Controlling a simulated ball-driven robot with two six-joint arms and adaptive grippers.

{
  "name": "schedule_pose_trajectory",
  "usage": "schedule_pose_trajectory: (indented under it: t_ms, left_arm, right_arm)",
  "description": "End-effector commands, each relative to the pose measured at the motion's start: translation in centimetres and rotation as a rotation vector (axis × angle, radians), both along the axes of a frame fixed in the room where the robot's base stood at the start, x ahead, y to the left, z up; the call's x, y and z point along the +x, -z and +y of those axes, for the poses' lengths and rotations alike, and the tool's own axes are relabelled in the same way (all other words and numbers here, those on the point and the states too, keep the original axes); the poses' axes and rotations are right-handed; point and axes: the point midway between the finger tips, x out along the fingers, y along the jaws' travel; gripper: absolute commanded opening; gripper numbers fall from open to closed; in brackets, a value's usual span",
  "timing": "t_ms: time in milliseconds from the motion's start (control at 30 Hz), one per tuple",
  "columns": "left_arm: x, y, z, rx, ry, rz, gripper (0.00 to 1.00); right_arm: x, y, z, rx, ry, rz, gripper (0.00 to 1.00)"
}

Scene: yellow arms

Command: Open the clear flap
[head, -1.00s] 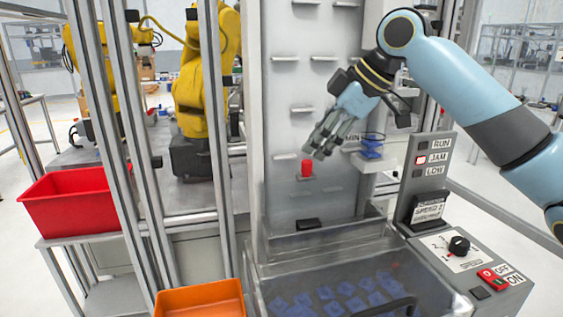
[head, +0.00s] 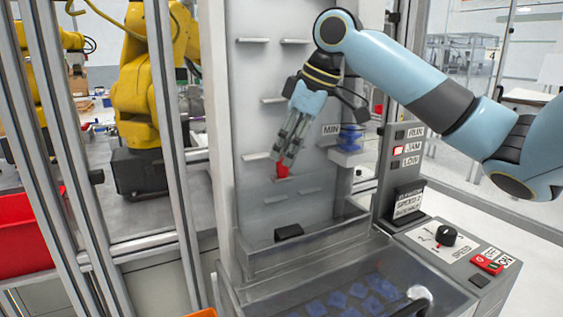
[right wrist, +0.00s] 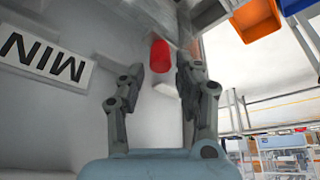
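The clear flap (head: 300,277) appears to be the see-through cover at the bottom of the head view, over several blue parts (head: 352,292). A dark curved handle (head: 408,309) shows at the bottom edge, partly cut off. My right gripper (head: 285,158) is above and behind the cover, in front of the grey stepped panel. It points down at a red piece (head: 282,171) on a small ledge. In the right wrist view, its fingers are spread with the red piece (right wrist: 160,53) between and beyond the tips; I see no contact. My left gripper is not in view.
A control box with a speed knob (head: 446,235) and red switch (head: 487,263) stands right of the cover. The JAM lamp (head: 398,150) is lit red. Metal posts (head: 165,120) and a yellow arm (head: 133,90) stand left. A blue stack (head: 350,138) sits by the MIN label (head: 331,129).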

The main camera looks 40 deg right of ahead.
Motion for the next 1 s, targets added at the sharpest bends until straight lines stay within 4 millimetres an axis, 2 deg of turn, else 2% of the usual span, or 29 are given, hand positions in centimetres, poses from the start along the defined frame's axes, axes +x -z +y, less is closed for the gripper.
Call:
schedule_pose_trajectory:
  t_ms: [100, 200, 567, 833, 1000]
  left_arm:
    - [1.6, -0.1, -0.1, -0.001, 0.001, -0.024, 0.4]
    - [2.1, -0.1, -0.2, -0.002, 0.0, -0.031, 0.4]
    - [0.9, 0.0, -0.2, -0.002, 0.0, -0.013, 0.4]
    - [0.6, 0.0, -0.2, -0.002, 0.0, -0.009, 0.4]
    - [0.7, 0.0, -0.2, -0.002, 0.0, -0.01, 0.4]
  right_arm:
    - [0.7, 1.8, 0.4, 0.004, 0.001, 0.001, 0.34]
    - [1.0, 2.7, 0.5, 0.002, -0.001, 0.0, 0.34]
    - [1.3, 3.3, 0.5, -0.001, 0.0, 0.0, 0.34]
    - [1.3, 3.3, 0.5, -0.001, -0.001, -0.001, 0.0]
    - [1.3, 3.3, 0.5, -0.001, -0.001, -0.001, 0.0]
